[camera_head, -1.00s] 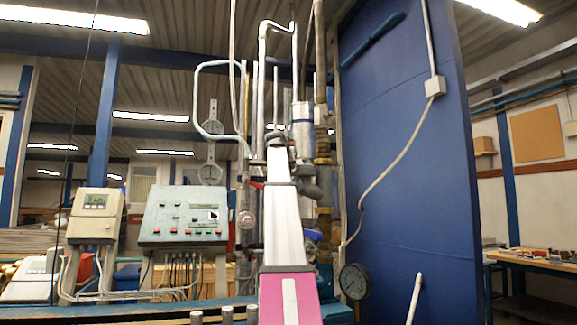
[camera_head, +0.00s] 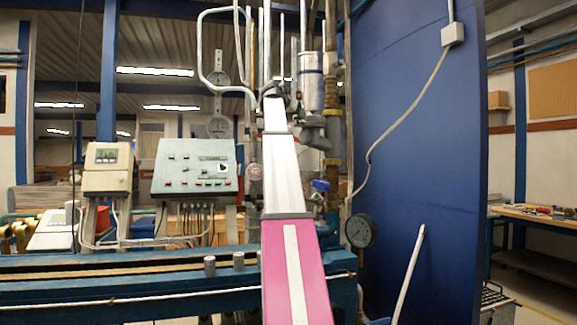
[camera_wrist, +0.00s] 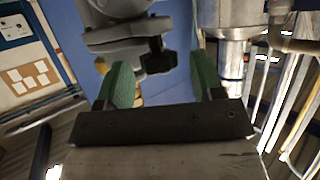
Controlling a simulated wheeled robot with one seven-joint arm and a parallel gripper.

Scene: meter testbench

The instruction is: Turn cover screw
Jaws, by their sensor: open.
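My gripper (camera_wrist: 162,64) is open, its two green fingers spread apart in the wrist view. A grey metal fitting (camera_wrist: 122,38) with a dark block-like part (camera_wrist: 157,58) shows beyond and between the fingers. I see nothing held, and no contact is clear. I cannot tell whether the dark part is the cover screw; no screw shows clearly in either view. In the head view my pink and white arm reaches up and forward to the pipework, and its far end is small against a metal cylinder (camera_head: 311,82) and a grey pipe elbow (camera_head: 318,133).
Vertical pipes crowd the arm's far end. A blue wall panel (camera_head: 420,150) with a cable stands to the right, near a round gauge (camera_head: 359,231). A control box (camera_head: 195,166) and a meter box (camera_head: 107,168) stand left, behind a blue bench rail (camera_head: 120,280).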

